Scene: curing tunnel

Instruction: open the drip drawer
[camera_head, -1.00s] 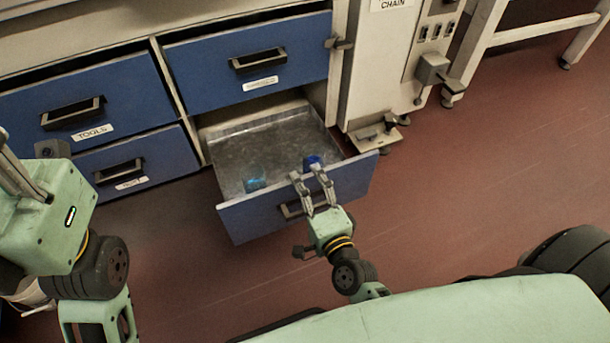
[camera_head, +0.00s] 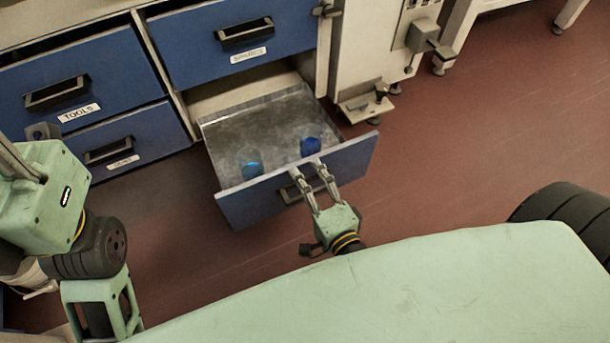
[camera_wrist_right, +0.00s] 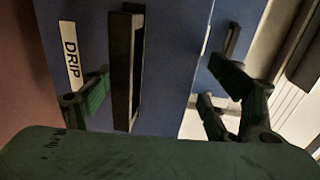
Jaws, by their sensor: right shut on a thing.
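The drip drawer (camera_head: 240,207) is the lower right drawer of the blue cabinet and stands pulled well out, showing its grey metal inside. Its dark handle (camera_head: 289,193) is partly hidden by my right gripper (camera_head: 312,180), which is shut on it from the front. In the right wrist view the handle (camera_wrist_right: 125,70) stands beside the DRIP label (camera_wrist_right: 70,50); the exact finger contact is unclear there. My left gripper (camera_head: 15,160) is at the left edge, away from the drawer, its fingertips cut off.
Two blue objects, one left (camera_head: 251,165) and one right (camera_head: 310,146), are inside the drawer. The drawer above (camera_head: 190,50) and the TOOLS drawer (camera_head: 105,70) are blue too. A pale machine (camera_head: 350,60) stands right of the cabinet. Red floor (camera_head: 440,150) lies clear to the right.

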